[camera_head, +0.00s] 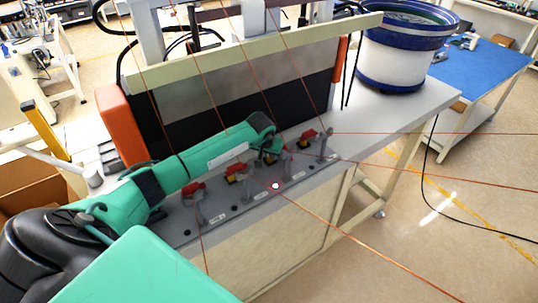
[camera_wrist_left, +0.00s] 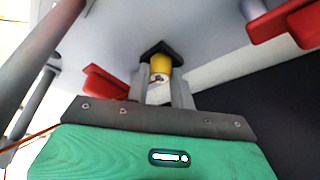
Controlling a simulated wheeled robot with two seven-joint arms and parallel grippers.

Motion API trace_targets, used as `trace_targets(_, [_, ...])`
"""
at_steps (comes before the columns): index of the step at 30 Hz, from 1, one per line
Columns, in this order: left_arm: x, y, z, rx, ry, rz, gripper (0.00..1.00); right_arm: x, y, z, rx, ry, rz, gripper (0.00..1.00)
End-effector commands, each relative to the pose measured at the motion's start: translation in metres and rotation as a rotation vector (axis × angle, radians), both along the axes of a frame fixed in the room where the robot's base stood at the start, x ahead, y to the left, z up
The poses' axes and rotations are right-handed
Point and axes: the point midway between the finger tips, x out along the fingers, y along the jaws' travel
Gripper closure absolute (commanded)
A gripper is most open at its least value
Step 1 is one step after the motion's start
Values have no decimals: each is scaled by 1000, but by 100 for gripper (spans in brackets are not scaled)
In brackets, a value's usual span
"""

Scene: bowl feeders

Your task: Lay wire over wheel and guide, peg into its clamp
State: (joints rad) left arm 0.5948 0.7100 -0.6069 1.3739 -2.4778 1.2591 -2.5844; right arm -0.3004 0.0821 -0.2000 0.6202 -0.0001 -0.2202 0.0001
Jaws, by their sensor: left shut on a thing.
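My left gripper (camera_head: 272,155) reaches in from the left over the grey ledge (camera_head: 250,205) and points down among the posts. In the left wrist view its fingers (camera_wrist_left: 168,95) are shut on a yellow peg (camera_wrist_left: 160,65), whose far end meets a dark square piece. I cannot tell whether the peg sits in that piece. Red clamp levers (camera_head: 193,188) stand along the ledge, another (camera_head: 308,136) is right of the gripper. Thin copper wires (camera_head: 205,80) come down from above; one (camera_head: 360,235) runs off to the lower right. I cannot make out the wheel and guide clearly. My right gripper is not in view.
A grey post (camera_head: 323,150) stands near the ledge's right end. An orange end block (camera_head: 122,125) and a dark panel (camera_head: 180,125) are behind my arm. A blue-and-white bowl feeder (camera_head: 402,50) stands at the back right. The floor at the right is open.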

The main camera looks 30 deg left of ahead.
Motion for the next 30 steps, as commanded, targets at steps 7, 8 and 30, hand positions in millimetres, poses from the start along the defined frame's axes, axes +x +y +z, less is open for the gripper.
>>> trace_targets(7, [0,0,-1,0,0,1,99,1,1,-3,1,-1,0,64])
trace_targets(8, [0,0,0,0,0,1,99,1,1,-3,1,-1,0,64])
trace_targets(30, [-6,0,14,2,-4,0,51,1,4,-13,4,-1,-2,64])
